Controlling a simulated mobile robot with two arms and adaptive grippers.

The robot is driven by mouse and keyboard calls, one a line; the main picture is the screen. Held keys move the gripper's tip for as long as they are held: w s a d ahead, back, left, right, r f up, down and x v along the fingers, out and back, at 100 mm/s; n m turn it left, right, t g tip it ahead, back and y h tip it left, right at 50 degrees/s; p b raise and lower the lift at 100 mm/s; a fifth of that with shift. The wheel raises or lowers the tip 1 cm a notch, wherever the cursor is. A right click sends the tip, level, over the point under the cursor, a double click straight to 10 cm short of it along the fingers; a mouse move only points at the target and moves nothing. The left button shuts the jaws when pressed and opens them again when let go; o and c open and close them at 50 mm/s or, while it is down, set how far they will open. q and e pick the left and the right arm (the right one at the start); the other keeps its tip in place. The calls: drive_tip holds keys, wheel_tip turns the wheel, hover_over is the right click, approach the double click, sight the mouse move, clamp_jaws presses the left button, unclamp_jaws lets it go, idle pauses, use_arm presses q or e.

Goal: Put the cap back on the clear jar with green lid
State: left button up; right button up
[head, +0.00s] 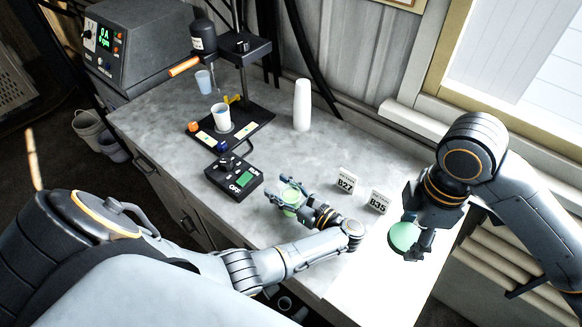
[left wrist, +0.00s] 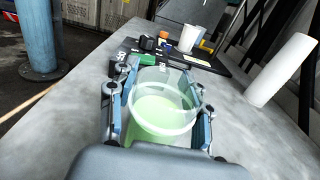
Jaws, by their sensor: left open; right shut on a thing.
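The clear jar (head: 291,198) stands upright on the grey table with green contents and an open top. It also shows in the left wrist view (left wrist: 163,107). My left gripper (head: 284,190) is open, with a finger on either side of the jar; I cannot tell whether they touch it. The left wrist view shows both fingers (left wrist: 160,100) flanking the jar. The green lid (head: 403,236) is held by my right gripper (head: 412,240), to the right of the jar, above the table's right part. The right fingertips are partly hidden by the lid.
A control box (head: 234,179) sits left of the jar. Behind are the disperser stand (head: 240,125) with a white cup (head: 221,117) and a white cup stack (head: 302,105).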

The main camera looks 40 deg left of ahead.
use_arm(q)
drive_tip(key=shift+a+f, duration=0.1)
clamp_jaws()
idle(0.9)
